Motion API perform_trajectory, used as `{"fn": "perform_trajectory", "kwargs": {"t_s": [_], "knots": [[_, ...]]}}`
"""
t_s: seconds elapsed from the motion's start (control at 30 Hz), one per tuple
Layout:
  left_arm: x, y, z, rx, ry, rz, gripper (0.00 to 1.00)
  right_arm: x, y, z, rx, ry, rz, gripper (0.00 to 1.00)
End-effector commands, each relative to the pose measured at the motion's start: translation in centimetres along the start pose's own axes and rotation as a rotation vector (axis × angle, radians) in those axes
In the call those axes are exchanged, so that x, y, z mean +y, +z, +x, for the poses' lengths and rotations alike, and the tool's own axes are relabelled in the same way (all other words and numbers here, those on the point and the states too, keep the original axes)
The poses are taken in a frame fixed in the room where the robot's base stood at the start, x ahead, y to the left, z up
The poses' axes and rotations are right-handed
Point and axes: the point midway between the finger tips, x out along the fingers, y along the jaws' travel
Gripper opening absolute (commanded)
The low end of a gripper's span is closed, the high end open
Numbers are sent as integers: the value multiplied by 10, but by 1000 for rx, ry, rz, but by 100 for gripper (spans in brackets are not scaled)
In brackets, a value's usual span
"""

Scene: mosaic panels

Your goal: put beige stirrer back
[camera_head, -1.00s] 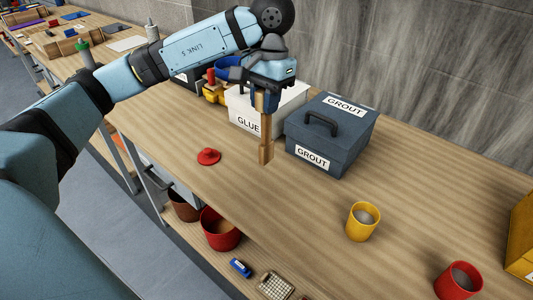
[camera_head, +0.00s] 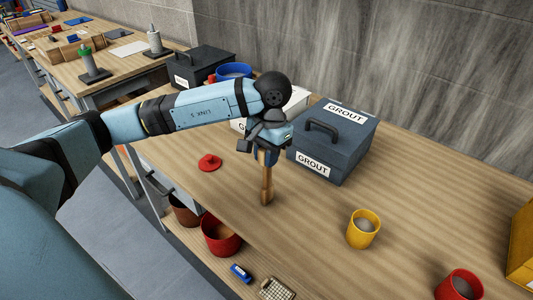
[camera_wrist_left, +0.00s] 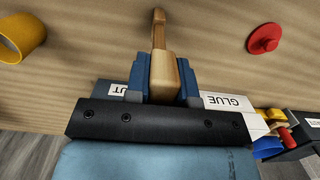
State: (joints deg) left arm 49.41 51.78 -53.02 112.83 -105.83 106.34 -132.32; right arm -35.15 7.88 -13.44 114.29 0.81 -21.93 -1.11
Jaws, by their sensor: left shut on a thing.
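My left gripper (camera_head: 265,155) is shut on the beige stirrer (camera_head: 267,183), a wooden paddle. The stirrer hangs nearly upright below the gripper, in front of the dark grout box. I cannot tell whether its lower end touches the bench. In the left wrist view the stirrer (camera_wrist_left: 159,45) sits between the two blue fingers (camera_wrist_left: 161,80) and points away from the camera. My right gripper is not in view.
The grout box (camera_head: 335,150) stands right of the gripper; the white glue box (camera_head: 299,98) is partly hidden behind it. A red lid (camera_head: 210,162) lies left. A yellow cup (camera_head: 363,229) and a red cup (camera_head: 460,286) stand front right. Bare bench lies between.

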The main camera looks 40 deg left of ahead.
Motion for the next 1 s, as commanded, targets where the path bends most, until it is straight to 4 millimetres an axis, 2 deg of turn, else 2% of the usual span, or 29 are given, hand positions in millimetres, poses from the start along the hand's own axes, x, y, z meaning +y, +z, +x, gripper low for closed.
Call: {"fn": "perform_trajectory", "kwargs": {"t_s": [0.2,0.23,0.3,0.33,0.6,0.77,1.0], "knots": [[0,-1,6,0,0,0,0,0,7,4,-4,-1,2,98],[0,0,4,-1,0,0,27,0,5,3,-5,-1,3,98],[0,0,3,-1,0,0,43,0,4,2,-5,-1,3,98],[0,0,3,-1,0,0,48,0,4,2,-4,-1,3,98],[0,0,2,-1,0,0,48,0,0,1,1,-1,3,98],[0,-1,-7,2,0,0,48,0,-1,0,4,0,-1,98],[0,-1,-58,6,1,1,48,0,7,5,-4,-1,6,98]]}}
